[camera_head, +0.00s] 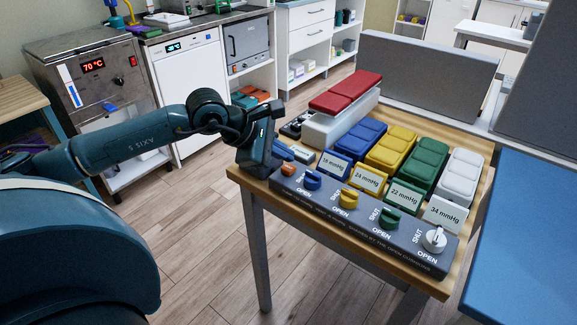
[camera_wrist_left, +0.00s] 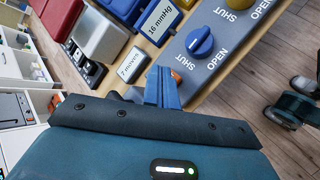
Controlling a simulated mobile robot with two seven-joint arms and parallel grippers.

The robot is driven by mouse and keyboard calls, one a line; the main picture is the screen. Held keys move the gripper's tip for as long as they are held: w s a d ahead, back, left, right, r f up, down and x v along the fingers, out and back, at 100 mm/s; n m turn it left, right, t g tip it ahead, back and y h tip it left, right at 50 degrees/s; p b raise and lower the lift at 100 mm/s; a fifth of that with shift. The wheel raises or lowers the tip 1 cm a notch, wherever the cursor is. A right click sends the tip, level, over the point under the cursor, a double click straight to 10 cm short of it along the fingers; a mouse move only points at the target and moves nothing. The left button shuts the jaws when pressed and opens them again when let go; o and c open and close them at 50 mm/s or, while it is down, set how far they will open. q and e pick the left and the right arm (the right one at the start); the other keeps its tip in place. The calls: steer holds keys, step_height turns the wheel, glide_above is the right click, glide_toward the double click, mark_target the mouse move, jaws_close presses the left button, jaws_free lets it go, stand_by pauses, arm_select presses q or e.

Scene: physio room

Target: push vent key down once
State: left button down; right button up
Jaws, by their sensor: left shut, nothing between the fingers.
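No part in view carries a readable vent label, so I cannot tell for sure which one is the vent key. A small metal block with black keys (camera_head: 293,126) stands at the table's far left corner; it also shows in the left wrist view (camera_wrist_left: 88,71). My left gripper (camera_head: 285,150) is shut and empty, low over the table's left end. Its blue fingers (camera_wrist_left: 163,88) point at the area by the orange knob (camera_head: 289,170), which they partly hide in the wrist view. I cannot tell whether they touch anything.
A valve panel (camera_head: 330,210) with blue, yellow, green and white knobs runs along the table's front edge. Blue, yellow, green and white cushions (camera_head: 428,160) stand behind it with pressure cards. A white unit with a red top (camera_head: 345,92) is behind. A blue couch (camera_head: 530,230) stands right.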

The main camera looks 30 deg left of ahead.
arm_select(q)
steer(key=shift+f, duration=0.1)
stand_by(0.7)
steer(key=shift+f+b, duration=0.4)
steer(key=shift+b, duration=0.25)
steer(key=shift+f+b, duration=0.5)
steer(key=shift+b, duration=0.15)
stand_by(0.5)
steer(key=shift+r, duration=0.15)
steer(key=shift+r+p, duration=0.45)
steer(key=shift+r, duration=0.35)
